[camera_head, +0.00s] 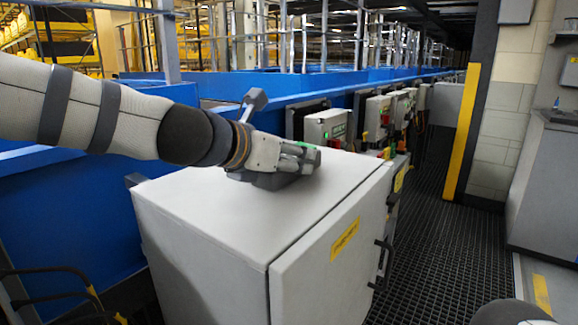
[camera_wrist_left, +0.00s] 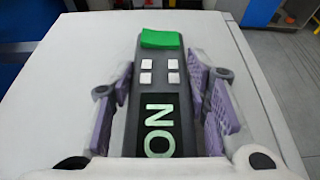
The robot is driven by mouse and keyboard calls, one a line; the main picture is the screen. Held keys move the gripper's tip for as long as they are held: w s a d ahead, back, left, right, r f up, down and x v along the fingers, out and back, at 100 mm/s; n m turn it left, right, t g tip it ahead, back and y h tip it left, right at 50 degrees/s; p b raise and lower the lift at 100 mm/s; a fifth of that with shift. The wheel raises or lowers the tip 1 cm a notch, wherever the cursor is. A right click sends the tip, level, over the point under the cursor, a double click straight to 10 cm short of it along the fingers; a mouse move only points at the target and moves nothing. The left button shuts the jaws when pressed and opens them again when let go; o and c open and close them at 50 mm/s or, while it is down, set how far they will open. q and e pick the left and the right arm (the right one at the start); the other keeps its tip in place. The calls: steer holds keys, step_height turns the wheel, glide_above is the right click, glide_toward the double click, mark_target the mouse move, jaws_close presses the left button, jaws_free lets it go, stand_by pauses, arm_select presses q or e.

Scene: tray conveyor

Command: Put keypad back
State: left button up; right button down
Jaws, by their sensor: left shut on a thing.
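The keypad (camera_wrist_left: 155,95) is a dark grey bar with a green button at its far end, several white buttons and a display with large pale letters. My left gripper (camera_wrist_left: 160,108) is shut on it, with the purple-grey finger pads along its two long sides. In the head view, my left gripper (camera_head: 285,160) is low over the top of a grey cabinet (camera_head: 200,215), and the keypad's green end (camera_head: 309,155) points right. I cannot tell whether the keypad touches the cabinet top. My right gripper is not in view.
Blue conveyor sides (camera_head: 60,215) run behind the cabinet. A grey control box (camera_head: 327,127) with a green display and a red button stands beyond the cabinet. The cabinet top is otherwise bare. Dark grated floor (camera_head: 445,230) lies to the right, near a yellow-edged post (camera_head: 462,135).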

arm_select(q)
steer(key=shift+f, duration=0.15)
steer(key=o, duration=1.5)
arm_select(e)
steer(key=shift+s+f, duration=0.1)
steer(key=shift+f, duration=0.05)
arm_select(q)
steer(key=shift+r, duration=0.25)
steer(key=p+v, duration=0.2)
steer(key=v, duration=1)
steer(key=shift+s+f, duration=0.1)
steer(key=shift+a+f, duration=0.1)
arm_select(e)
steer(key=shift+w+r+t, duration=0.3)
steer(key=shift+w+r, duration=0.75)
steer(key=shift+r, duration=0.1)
